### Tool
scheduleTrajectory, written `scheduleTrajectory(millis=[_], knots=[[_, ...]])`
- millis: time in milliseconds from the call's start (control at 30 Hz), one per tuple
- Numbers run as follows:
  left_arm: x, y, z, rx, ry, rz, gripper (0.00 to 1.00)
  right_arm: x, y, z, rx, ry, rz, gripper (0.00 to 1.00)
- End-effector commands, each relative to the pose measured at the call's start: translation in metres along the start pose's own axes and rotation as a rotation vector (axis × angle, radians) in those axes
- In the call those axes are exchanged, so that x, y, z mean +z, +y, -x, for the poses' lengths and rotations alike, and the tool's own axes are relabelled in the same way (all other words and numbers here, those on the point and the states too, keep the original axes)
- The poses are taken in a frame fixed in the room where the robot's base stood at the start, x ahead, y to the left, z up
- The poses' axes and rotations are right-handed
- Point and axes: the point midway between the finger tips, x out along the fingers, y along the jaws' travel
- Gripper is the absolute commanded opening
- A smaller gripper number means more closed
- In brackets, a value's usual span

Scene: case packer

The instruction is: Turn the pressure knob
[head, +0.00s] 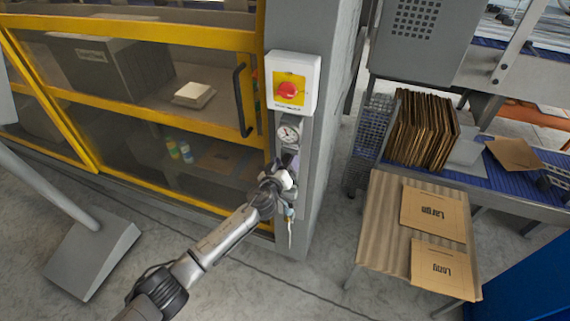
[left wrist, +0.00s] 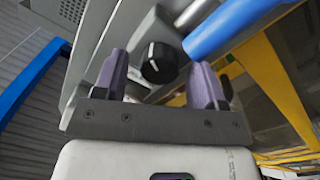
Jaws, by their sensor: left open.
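The black pressure knob (left wrist: 158,62) with a white mark shows in the left wrist view. It sits between the two purple fingers of my left gripper (left wrist: 160,74), which is open, with gaps showing on both sides of the knob. In the head view my left gripper (head: 289,163) is at the machine's grey post, just below the round pressure gauge (head: 288,133). There the gripper and wrist hide the knob. My right gripper is not in view.
A red emergency stop button (head: 288,90) on a white box is above the gauge. A blue tube (left wrist: 232,28) passes close to the knob. A yellow-framed guard door (head: 150,115) stands to the left. A table with flat cartons (head: 433,214) is at right.

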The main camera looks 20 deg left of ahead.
Motion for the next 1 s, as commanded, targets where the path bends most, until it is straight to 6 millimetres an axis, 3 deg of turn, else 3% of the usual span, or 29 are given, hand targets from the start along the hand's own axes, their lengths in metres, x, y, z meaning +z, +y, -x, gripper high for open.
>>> scheduleTrajectory(millis=[267,800,1000], knots=[[-0.0002,0.0002,-0.0009,0.000,0.000,0.000,0.65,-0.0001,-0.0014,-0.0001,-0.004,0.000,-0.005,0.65],[-0.0002,0.0000,-0.0007,0.000,0.000,0.000,0.15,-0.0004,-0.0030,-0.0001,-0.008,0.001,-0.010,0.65],[0.0000,0.0002,-0.0006,0.000,-0.001,-0.017,0.15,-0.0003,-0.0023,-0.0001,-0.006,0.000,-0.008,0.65]])
